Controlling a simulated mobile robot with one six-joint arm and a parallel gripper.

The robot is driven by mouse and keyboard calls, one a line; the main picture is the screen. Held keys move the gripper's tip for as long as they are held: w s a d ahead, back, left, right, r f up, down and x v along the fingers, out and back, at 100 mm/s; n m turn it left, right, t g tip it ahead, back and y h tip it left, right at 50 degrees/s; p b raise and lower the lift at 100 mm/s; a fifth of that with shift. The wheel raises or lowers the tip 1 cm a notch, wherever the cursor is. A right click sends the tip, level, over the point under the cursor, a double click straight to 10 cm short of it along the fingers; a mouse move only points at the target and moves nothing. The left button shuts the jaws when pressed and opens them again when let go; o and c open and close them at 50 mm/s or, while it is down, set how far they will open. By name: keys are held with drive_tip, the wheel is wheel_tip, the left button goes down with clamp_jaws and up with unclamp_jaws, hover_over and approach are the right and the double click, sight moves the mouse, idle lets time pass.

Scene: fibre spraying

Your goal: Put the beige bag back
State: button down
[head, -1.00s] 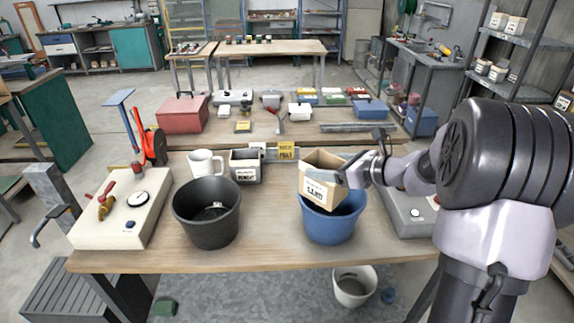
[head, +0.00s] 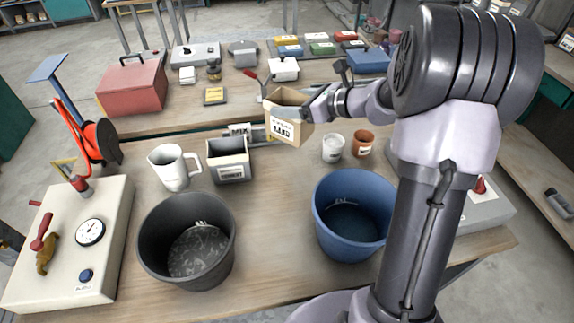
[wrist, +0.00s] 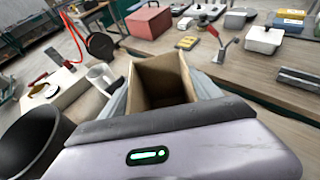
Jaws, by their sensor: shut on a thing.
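The beige bag (head: 291,124) is an open-topped, box-like bag with a dark printed label on its front. My gripper (head: 312,104) is shut on it and holds it, slightly tilted, at the back of the near table, above and behind the blue bucket (head: 350,237). In the wrist view the bag (wrist: 160,75) stands upright between the fingers, and its visible inside looks empty. Whether its base touches the table is hard to tell. The small box labelled cement (head: 229,170) stands to the left of the bag.
A black bucket (head: 150,245) holds grey material. A white jug (head: 171,178), a white cup (head: 333,148) and a brown cup (head: 363,143) stand on the table. A control box with a gauge (head: 110,225) is at left. The table between the buckets is clear.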

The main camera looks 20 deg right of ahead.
wheel_tip(320, 180, down, 13)
drive_tip(key=b, duration=0.6)
drive_tip(key=shift+f, duration=0.15)
drive_tip(key=shift+c, duration=0.7)
unclamp_jaws()
